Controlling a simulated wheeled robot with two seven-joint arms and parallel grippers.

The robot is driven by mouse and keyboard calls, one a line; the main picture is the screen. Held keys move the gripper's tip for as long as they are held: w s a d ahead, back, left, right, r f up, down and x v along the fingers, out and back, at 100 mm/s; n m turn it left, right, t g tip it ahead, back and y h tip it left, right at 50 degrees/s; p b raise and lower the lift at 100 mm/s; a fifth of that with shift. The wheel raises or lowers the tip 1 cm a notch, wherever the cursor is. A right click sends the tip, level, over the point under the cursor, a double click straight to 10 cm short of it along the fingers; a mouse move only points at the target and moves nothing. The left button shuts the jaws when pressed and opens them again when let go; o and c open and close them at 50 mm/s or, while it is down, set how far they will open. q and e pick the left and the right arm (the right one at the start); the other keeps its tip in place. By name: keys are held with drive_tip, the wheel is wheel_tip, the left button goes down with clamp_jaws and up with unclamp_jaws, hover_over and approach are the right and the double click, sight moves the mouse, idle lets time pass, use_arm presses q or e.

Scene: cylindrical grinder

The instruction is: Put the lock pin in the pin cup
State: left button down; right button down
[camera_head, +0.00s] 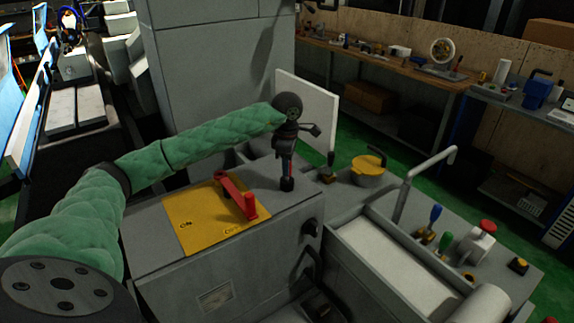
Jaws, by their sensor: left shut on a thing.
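My left gripper (287,164) comes in from the left on its green-sleeved arm and points down over the far right corner of the grey cabinet top. It is shut on a thin part with a little red showing, which looks like the lock pin (291,171); the fingers hide most of it. Directly below is a small black cylinder (287,185) on the cabinet top, which may be the pin cup. I cannot tell whether the pin's lower end is inside it or just above it. My right gripper is not in view.
A red lever (237,195) lies on a yellow plate (200,222) left of the gripper. To the right are a yellow round lid (369,168), a bent grey pipe (420,175), a tray (385,262) and several small tools. A white upright panel (315,110) stands behind.

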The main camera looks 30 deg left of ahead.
use_arm(q)
drive_tip(key=shift+f, duration=0.7)
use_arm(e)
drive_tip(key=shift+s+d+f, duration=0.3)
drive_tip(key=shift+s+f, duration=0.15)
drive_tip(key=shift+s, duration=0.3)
use_arm(q)
drive_tip(key=shift+f, duration=0.1)
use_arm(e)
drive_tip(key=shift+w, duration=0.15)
use_arm(q)
drive_tip(key=c, duration=1.1)
unclamp_jaws()
drive_tip(key=shift+c, duration=0.2)
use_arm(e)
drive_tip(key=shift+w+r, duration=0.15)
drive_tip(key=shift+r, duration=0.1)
